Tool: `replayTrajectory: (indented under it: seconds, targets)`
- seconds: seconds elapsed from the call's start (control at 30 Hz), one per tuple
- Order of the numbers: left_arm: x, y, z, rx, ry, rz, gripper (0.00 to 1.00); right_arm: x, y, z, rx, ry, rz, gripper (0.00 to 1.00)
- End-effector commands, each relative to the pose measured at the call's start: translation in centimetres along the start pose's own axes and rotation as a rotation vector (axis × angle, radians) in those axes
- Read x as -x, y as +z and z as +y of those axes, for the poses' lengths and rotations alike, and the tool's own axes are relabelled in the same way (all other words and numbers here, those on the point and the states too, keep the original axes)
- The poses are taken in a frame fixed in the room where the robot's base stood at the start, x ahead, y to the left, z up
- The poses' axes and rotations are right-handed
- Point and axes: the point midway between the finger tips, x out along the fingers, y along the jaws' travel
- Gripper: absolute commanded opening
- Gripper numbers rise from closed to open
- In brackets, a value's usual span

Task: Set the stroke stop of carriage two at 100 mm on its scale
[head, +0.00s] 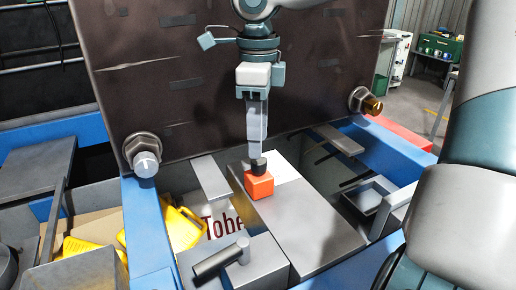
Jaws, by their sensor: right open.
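An orange block (260,187), which looks like the stroke stop, sits on a flat grey metal plate (305,222) in the middle of the view. My right gripper (257,162) points down from above, with its fingertips right at the top of the block. The fingers are seen edge-on and the gap between them is hidden; the gripper is open. I cannot tell whether the fingers touch the block. A white patch (287,168) lies behind the block, but no scale marks or numbers can be read. My left gripper is not in view.
A large dark plate (180,90) with bolts stands upright behind. Blue frame rails (150,235) run along both sides. Yellow jerry cans (183,228) lie in the left bay. A green box (440,47) stands far right.

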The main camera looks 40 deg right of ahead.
Motion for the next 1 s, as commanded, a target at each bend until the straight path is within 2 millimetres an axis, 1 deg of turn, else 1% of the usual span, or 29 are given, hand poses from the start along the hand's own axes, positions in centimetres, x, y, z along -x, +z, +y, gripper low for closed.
replayTrajectory:
  seconds: [0.03, 0.1, 0.3, 0.5, 0.73, 0.77, 0.8, 0.87, 0.9, 0.93, 1.0]
  targets:
    - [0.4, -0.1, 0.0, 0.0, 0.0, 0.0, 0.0, -0.8, -0.1, 0.1, 0.001, 0.004, 0.003, 0.44]
    - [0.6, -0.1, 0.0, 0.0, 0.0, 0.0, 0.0, -1.8, -0.1, 0.1, 0.002, 0.005, 0.002, 0.44]
    - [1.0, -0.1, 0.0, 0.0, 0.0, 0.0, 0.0, -4.0, 0.0, 0.1, 0.001, 0.002, 0.002, 0.44]
    - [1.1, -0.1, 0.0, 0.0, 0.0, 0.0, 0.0, -4.7, 0.0, 0.0, 0.0, 0.0, -0.001, 0.44]
    - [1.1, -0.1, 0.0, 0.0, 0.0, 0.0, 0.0, -4.7, 0.0, 0.0, 0.0, 0.0, -0.001, 0.44]
    - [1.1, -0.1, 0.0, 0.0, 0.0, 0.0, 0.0, -4.7, 0.0, 0.0, 0.0, 0.0, -0.001, 0.39]
    - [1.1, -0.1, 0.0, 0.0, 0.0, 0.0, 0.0, -4.7, 0.0, 0.0, 0.0, 0.0, -0.001, 0.3]
    - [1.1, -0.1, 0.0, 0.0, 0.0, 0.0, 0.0, -4.7, 0.0, 0.0, 0.0, 0.0, -0.001, 0.15]
    - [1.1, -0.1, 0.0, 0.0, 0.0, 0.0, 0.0, -4.7, 0.0, 0.0, 0.0, 0.0, -0.001, 0.06]
    - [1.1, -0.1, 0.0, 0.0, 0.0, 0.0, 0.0, -4.7, 0.0, 0.0, 0.0, 0.0, -0.001, 0.0]
    - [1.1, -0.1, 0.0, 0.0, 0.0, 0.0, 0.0, -4.7, 0.0, 0.0, 0.0, 0.0, -0.001, 0.0]
